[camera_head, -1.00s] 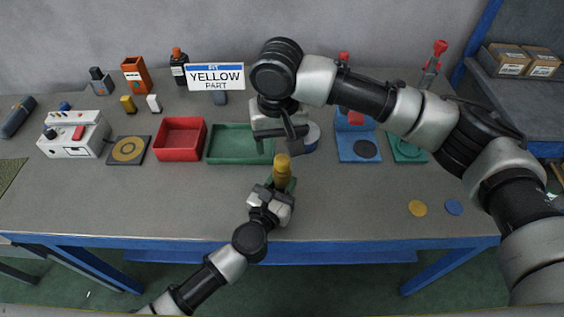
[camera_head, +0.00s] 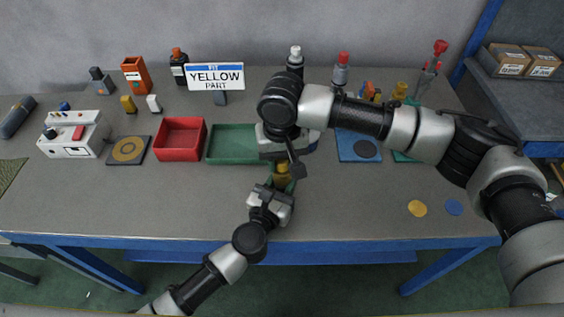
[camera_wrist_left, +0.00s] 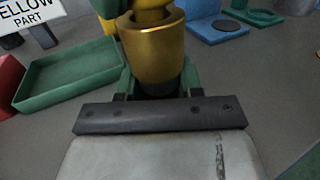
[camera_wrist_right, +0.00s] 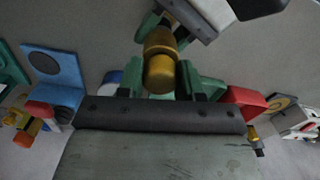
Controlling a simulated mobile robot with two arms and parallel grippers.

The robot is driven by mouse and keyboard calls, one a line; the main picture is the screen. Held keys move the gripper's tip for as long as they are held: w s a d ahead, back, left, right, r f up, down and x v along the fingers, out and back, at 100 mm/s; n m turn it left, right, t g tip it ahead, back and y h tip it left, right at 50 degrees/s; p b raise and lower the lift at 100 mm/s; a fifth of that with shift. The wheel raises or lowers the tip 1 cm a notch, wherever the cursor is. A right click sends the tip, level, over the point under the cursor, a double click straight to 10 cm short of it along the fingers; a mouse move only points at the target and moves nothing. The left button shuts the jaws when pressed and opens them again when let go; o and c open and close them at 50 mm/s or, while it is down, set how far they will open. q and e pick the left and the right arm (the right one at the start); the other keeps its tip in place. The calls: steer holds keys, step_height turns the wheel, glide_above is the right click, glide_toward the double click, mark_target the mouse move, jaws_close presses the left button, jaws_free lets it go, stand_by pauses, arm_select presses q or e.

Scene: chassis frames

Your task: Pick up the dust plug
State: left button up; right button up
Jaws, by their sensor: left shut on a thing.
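My left gripper (camera_head: 275,188) is shut on a gold cylindrical fitting (camera_wrist_left: 152,52) and holds it upright above the table's front middle. The dust plug, a yellow cap (camera_wrist_left: 150,16), sits on top of the fitting. In the right wrist view the plug's rounded end (camera_wrist_right: 160,74) faces the camera. My right gripper (camera_wrist_right: 162,84) comes from above, with its green fingers apart on either side of the plug. I see no clear grip on it. In the head view the right wrist hides part of the plug and fitting.
A green tray (camera_head: 232,158) and a red bin (camera_head: 181,158) lie left of the grippers. A blue stand (camera_head: 356,154) is to the right. A YELLOW PART sign (camera_head: 215,76) stands at the back. Yellow (camera_head: 418,208) and blue (camera_head: 454,207) discs lie front right. The front left table is clear.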

steer(key=c, duration=0.4)
step_height(320, 180, up, 10)
steer(key=shift+r, duration=0.1)
arm_select(q)
steer(key=o, duration=1.1)
steer(key=shift+o, duration=0.2)
